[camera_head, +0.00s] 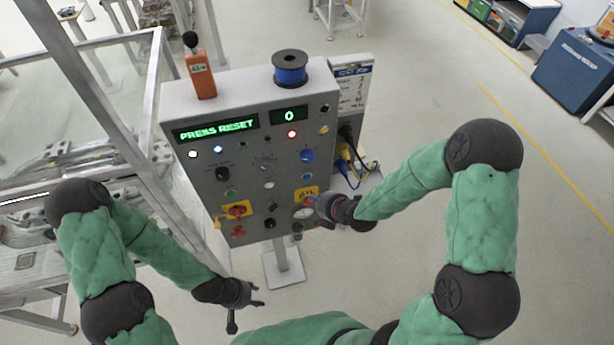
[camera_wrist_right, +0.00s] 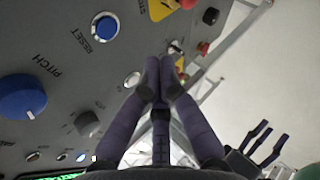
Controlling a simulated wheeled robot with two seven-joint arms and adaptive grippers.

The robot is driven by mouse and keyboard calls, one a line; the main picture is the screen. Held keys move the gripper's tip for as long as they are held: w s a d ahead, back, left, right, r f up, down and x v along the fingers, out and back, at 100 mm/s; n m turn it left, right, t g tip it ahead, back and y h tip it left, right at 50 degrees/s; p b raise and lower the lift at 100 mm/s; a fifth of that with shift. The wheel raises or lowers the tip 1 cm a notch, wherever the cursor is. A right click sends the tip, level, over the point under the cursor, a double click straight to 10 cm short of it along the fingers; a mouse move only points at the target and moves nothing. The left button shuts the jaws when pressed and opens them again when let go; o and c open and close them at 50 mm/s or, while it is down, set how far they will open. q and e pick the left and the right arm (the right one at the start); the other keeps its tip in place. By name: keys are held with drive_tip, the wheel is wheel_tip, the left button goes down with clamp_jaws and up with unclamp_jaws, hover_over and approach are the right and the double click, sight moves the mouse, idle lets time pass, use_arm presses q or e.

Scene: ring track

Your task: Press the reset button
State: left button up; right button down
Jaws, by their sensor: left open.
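The reset button (camera_wrist_right: 105,27), round and bluish in a pale ring, is beside the RESET lettering in the right wrist view. In the head view it is a small button (camera_head: 307,176) under the blue pitch knob (camera_head: 307,156). Contact with the panel cannot be told. My left gripper (camera_head: 247,302) is open and empty, low in front of the panel.
The grey control panel (camera_head: 180,104) stands on a post and its display (camera_head: 215,129) reads PRESS RESET. An orange box (camera_head: 200,76) and a blue spool (camera_head: 290,68) sit on top. Cables (camera_head: 346,160) hang at its right. A metal frame (camera_head: 160,100) stands left.

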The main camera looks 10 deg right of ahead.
sight(307, 177)
drive_tip(key=shift+w+a+b, duration=0.1)
drive_tip(key=shift+w+b, duration=0.25)
drive_tip(key=shift+w, duration=2.4)
drive_tip(key=shift+w+b, duration=0.4)
drive_tip(key=shift+b, duration=0.15)
drive_tip(key=shift+w+b, duration=0.35)
drive_tip(key=shift+w, duration=0.05)
drive_tip(key=shift+s, duration=0.1)
drive_tip(key=shift+s+b, duration=0.45)
drive_tip(key=shift+s, duration=0.25)
